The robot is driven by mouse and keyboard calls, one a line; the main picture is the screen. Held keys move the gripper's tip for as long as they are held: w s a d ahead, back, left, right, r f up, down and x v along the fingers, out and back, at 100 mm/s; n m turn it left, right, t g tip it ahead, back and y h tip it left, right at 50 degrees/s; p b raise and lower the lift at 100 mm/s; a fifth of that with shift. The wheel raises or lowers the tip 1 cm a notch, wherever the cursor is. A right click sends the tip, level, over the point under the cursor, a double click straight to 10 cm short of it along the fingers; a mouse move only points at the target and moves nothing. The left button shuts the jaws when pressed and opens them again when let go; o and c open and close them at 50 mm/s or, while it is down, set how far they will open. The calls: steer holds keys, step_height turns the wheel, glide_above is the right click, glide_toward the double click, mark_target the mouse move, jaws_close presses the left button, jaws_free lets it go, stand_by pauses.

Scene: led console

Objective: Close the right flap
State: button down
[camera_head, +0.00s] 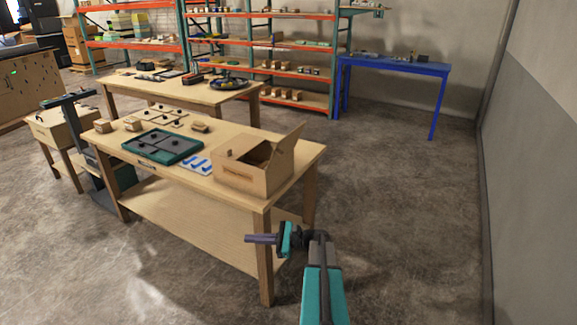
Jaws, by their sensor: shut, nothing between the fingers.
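An open cardboard box (240,178) stands at the right end of the near wooden table. Its right flap (285,153) stands raised, tilted up and outward. The dark opening shows to the left of this flap. A low flap or panel (232,156) lies along the left of the opening; its exact position is hard to tell. My gripper (250,239) is shut and empty, pointing left. It appears below and to the right of the box, overlapping the table's front right leg in the picture, and is apart from the flap.
The near table (291,178) also holds a green tray (150,158), a white card with blue parts (195,164) and small boxes (199,126). A second wooden table (215,97), red shelving (307,105) and a blue table (400,66) stand behind. Open floor lies right, toward the wall (535,160).

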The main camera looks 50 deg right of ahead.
steer(key=s+d+r+m+t+h, duration=0.2)
steer(key=s+d+r+m+t, duration=0.1)
steer(key=d+r, duration=0.6)
steer(key=s+d+r+m+t+h, duration=0.2)
steer(key=s+d+r+m+t, duration=0.2)
steer(key=d, duration=1.2)
steer(key=s+r+t, duration=0.1)
steer(key=s+r, duration=0.2)
steer(key=r, duration=0.2)
steer(key=shift+s+r+b, duration=0.15)
steer(key=shift+s+b, duration=0.15)
steer(key=shift+s, duration=0.1)
steer(key=shift+w, duration=0.15)
steer(key=p, duration=0.5)
glide_toward(282, 154)
steer(key=x, duration=0.6)
steer(key=shift+w, duration=0.1)
